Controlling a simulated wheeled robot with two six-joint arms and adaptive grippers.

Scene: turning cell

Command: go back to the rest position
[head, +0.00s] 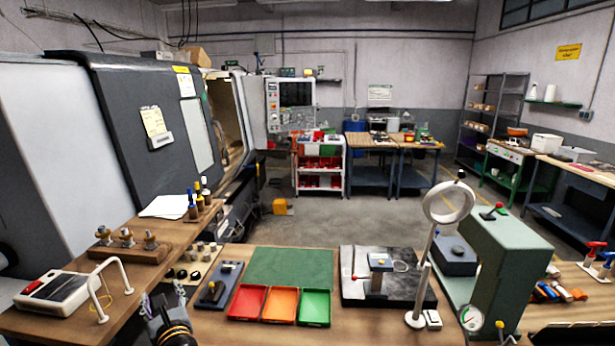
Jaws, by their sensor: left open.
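My left gripper (163,304) shows at the bottom edge, left of centre, in the head view. It is open, and I see nothing between its fingers. It is over the near bench edge, left of the red tray and below the row of small parts. Its arm is mostly cut off by the bottom of the picture. My right gripper is not in view.
A red tray (246,301), an orange tray (281,304) and a green tray (314,306) stand in front of a green mat (290,267). A ring lamp (447,203) and green press (504,262) stand at right.

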